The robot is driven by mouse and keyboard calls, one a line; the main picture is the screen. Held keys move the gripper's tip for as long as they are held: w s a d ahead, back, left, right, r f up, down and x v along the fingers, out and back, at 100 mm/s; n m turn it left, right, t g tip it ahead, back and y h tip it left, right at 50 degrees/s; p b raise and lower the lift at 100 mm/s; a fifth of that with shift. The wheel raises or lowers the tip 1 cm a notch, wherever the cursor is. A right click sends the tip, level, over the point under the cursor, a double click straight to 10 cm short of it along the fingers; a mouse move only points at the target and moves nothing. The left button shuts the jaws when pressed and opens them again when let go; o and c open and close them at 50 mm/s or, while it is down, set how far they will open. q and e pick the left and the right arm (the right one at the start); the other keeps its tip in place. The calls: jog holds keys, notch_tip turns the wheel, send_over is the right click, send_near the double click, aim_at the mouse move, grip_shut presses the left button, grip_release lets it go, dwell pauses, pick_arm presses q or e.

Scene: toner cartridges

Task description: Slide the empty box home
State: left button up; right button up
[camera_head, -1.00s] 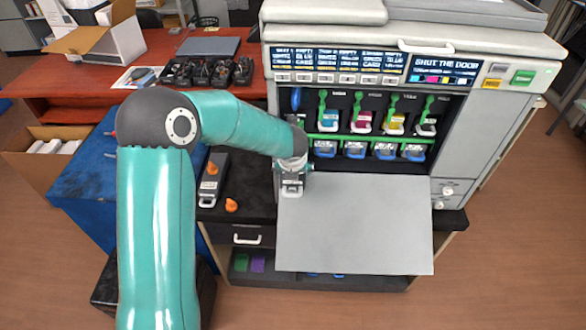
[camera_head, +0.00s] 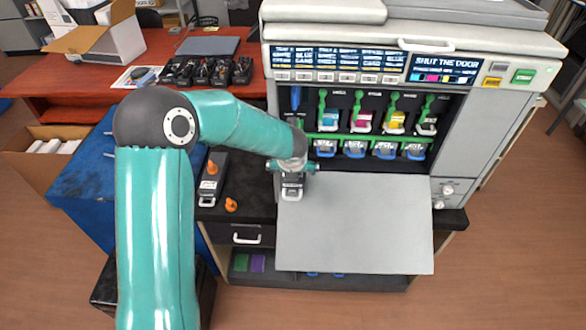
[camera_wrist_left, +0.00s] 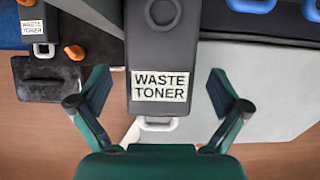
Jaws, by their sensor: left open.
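A dark grey waste toner box (camera_wrist_left: 165,60) with a white label and a pale handle lies between the fingers of my left gripper (camera_wrist_left: 158,76) in the left wrist view. The fingers are spread, with a gap on each side of the box. In the head view my left gripper (camera_head: 292,168) is at the left side of the printer opening, and the box's handle end (camera_head: 291,192) shows just below it. The arm hides the rest of this box. A second waste toner box (camera_head: 213,178) lies on the dark counter, left of the gripper. My right gripper is not in view.
The printer's grey door (camera_head: 355,230) hangs open in front. Several coloured toner cartridges (camera_head: 362,120) stand inside. Orange caps (camera_head: 231,205) are by the second box. A blue cabinet (camera_head: 85,185) stands left of the counter.

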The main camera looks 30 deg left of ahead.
aim_at(293, 182)
pick_arm(q)
jog(key=shift+s+d+f+b, duration=0.1)
jog(key=shift+s+d+b, duration=0.25)
jog(key=shift+s+b, duration=0.15)
jog(key=shift+s+d+b, duration=0.3)
jog(key=shift+s+d, duration=0.05)
jog(key=shift+s, duration=0.2)
jog(key=shift+s+d+b, duration=0.25)
jog(key=shift+s+d, duration=0.05)
jog(key=shift+s, duration=0.25)
jog(key=shift+r, duration=0.25)
jog(key=p+v, duration=0.4)
jog(key=v, duration=0.2)
jog(key=shift+s+r, duration=0.1)
jog(key=shift+r, duration=0.15)
jog(key=shift+s+d+r+p, duration=0.25)
jog(key=shift+s+r+p, duration=0.2)
jog(key=shift+r, duration=0.1)
jog(key=shift+w, duration=0.1)
jog(key=shift+c, duration=0.3)
